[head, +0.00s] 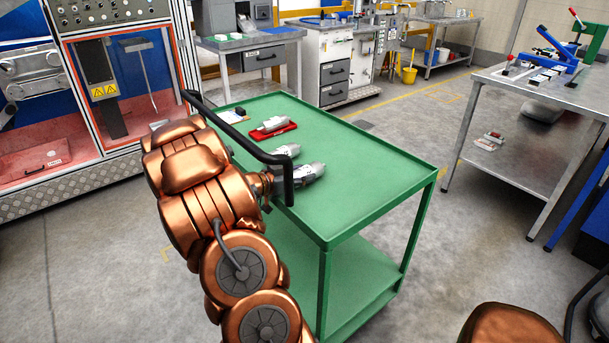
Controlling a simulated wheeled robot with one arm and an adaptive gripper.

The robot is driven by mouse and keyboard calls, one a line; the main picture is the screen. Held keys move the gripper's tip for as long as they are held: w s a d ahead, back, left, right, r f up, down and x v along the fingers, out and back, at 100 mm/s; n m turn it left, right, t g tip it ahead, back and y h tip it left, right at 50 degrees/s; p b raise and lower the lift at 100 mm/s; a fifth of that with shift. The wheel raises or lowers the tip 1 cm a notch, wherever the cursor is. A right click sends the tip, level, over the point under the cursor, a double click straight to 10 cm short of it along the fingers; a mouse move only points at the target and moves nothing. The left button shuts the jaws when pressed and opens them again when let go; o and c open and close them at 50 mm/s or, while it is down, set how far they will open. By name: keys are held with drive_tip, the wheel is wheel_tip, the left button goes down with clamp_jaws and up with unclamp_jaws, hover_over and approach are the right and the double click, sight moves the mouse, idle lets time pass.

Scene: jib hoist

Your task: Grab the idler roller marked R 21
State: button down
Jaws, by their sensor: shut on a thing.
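A green cart (375,167) stands in the middle of the head view. A light grey roller (270,124) lies in a red cradle (283,132) toward the far left of its top. My copper arm reaches in from the left, and my gripper (303,174) is low over the cart's left side. It is shut on a grey roller (287,152), which is partly hidden by the gripper and arm. I cannot read any marking on either roller, so I cannot tell which is R 21.
The cart's black handle (288,178) runs along its left edge, close to my arm. A small dark object on white (236,115) lies at the far left corner. The cart's right half is bare. A metal workbench (540,90) stands at right.

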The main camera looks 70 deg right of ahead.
drive_tip(key=shift+w+a+r, duration=0.15)
drive_tip(key=shift+a+r, duration=0.05)
drive_tip(key=shift+r, duration=0.05)
drive_tip(key=w+a+r, duration=0.3)
drive_tip(key=a, duration=0.3)
drive_tip(key=w+a+r, duration=0.3)
drive_tip(key=a+r, duration=0.1)
drive_tip(key=a, duration=0.1)
drive_tip(key=shift+w+a+r, duration=0.3)
drive_tip(key=shift+w+a, duration=0.05)
drive_tip(key=shift+a, duration=0.05)
